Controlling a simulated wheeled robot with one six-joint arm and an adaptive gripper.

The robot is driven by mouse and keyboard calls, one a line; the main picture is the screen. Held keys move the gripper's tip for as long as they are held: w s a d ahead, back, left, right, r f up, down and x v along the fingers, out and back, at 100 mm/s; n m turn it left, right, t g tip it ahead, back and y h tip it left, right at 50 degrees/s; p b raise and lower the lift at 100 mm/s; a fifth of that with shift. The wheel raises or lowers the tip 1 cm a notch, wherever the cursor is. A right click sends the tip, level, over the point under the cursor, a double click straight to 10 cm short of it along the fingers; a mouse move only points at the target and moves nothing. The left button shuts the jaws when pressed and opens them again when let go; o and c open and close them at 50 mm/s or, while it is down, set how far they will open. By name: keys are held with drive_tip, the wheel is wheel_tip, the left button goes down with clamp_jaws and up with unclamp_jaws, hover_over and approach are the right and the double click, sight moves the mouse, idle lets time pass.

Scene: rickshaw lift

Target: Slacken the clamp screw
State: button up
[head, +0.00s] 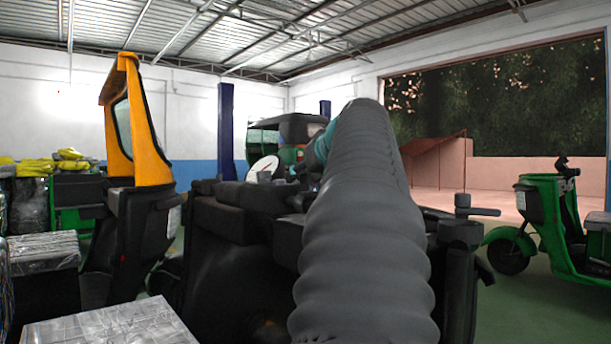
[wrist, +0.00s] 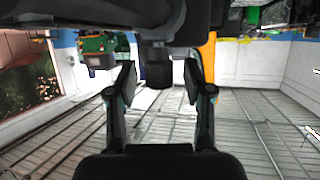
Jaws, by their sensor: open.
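I cannot pick out the clamp screw for certain. In the head view a dark upright post (head: 460,234) carries a round cap with a short bar (head: 482,211) pointing right; it may be the clamp and its screw, right of my arm. In the upside-down wrist view my gripper (wrist: 160,82) is open, its two fingers apart. A dark block (wrist: 158,76) shows between the fingers, hanging from dark machinery above; I cannot tell its depth, and nothing is seen gripped. In the head view my arm hides the gripper.
A dark vehicle body (head: 235,260) stands close ahead, with a white round dial (head: 264,168) behind it. A yellow-framed rickshaw front (head: 150,140) is at left, near silver wrapped boxes (head: 110,325). A green three-wheeler (head: 550,240) stands at right. Green floor is clear between.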

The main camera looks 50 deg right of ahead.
drive_tip(key=v, duration=1.2)
